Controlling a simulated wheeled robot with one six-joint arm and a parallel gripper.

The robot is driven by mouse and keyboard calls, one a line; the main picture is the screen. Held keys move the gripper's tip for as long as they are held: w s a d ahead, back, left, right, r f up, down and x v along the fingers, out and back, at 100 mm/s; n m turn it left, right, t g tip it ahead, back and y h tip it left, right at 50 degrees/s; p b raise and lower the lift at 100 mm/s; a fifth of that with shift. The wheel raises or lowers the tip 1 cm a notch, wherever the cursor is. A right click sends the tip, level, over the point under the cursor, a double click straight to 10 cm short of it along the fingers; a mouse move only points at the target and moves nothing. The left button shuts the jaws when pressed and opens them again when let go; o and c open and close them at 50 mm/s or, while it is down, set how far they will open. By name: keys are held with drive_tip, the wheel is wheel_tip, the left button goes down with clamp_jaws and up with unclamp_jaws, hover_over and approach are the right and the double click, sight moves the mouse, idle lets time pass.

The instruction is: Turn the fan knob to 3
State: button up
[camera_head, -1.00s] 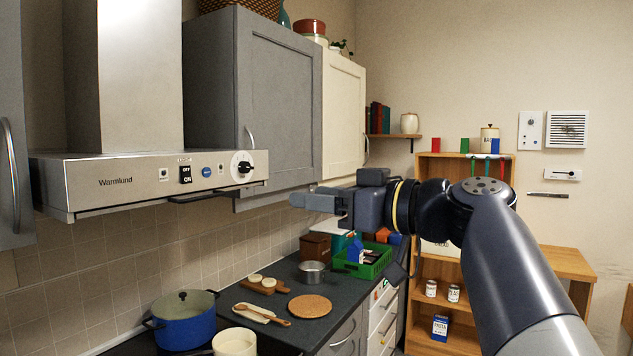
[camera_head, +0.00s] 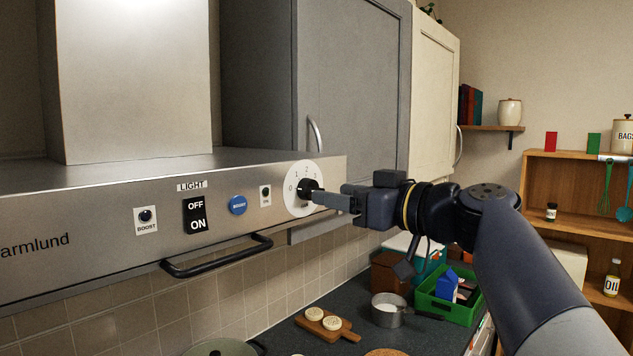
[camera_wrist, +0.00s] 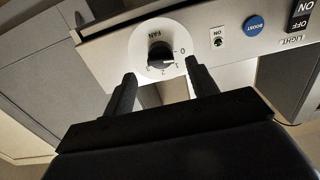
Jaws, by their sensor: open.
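The fan knob (camera_head: 307,188) is a black knob on a white round dial marked with numbers, at the right end of the steel hood's front panel. In the wrist view the knob (camera_wrist: 159,53) sits ahead of my fingers, with "FAN" and the numbers around it. I cannot tell for sure which number it points to. My gripper (camera_head: 322,200) is open and empty, level with the dial. In the head view its fingertips overlap the knob's right side. In the wrist view the gripper (camera_wrist: 161,72) has a finger to either side of the knob, seemingly just short of it.
The panel also holds a blue boost button (camera_head: 238,205), a light switch (camera_head: 196,215) and small toggles. A black rail (camera_head: 217,256) juts out below. A grey cupboard (camera_head: 355,90) stands behind the hood. The counter below holds a pot (camera_head: 388,312) and a green crate (camera_head: 447,308).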

sight(311, 190)
drive_tip(key=shift+p+x, duration=0.8)
drive_tip(key=shift+x, duration=1.5)
drive_tip(key=shift+c, duration=0.5)
drive_tip(key=c, duration=0.9)
drive_tip(key=shift+o, duration=0.2)
